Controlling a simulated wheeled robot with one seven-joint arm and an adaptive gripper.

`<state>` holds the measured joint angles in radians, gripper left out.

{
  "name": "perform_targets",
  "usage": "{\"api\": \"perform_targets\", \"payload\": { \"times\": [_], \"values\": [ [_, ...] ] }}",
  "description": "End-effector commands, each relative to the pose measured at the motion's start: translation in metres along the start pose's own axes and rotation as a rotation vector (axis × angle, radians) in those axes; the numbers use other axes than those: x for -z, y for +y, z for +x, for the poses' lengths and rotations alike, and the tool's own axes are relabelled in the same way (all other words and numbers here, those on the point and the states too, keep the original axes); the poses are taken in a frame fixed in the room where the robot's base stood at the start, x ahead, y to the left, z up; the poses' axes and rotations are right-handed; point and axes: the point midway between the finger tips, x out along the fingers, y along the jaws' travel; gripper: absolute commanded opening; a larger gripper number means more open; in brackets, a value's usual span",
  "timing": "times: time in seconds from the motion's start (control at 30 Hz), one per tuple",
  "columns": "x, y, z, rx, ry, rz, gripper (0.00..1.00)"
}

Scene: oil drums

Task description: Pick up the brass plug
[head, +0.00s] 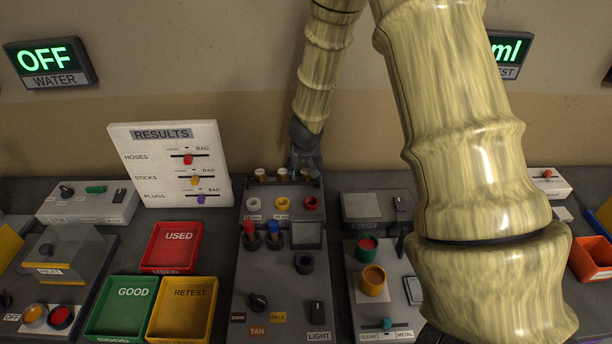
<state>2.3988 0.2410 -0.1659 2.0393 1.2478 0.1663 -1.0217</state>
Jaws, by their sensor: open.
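No object can be named as the brass plug with certainty. An orange-yellow cylinder (373,283) stands on a pale pad right of centre. Three small brown-topped pieces stand in a row at the back of the centre panel (277,318): a left one (260,175), a middle one (282,175) and a right one (304,174). My gripper (306,160) is small and dark at the end of my arm, just behind the right brown-topped piece. It is open. Its fingertips are hard to make out, and I cannot tell whether it touches that piece.
White, yellow and red rings sit on the centre panel. Red USED (174,246), green GOOD (120,308) and yellow RETEST (183,308) trays lie left. A white RESULTS board (172,175) stands behind them. My arm hides much of the right side. An orange bin (592,258) is far right.

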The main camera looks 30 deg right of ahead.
Motion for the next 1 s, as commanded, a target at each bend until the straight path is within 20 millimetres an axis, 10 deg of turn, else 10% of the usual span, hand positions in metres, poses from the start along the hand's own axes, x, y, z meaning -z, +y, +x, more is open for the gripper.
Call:
{"api": "perform_targets", "payload": {
  "times": [0.2, 0.47, 1.0],
  "values": [
    [0.0000, 0.0006, 0.0001, 0.000, 0.000, 0.001, 0.55],
    [0.0000, -0.0001, 0.0000, 0.000, 0.000, 0.000, 0.08],
    [0.0041, 0.0007, -0.0096, -0.002, 0.001, -0.002, 0.06]
  ]
}}
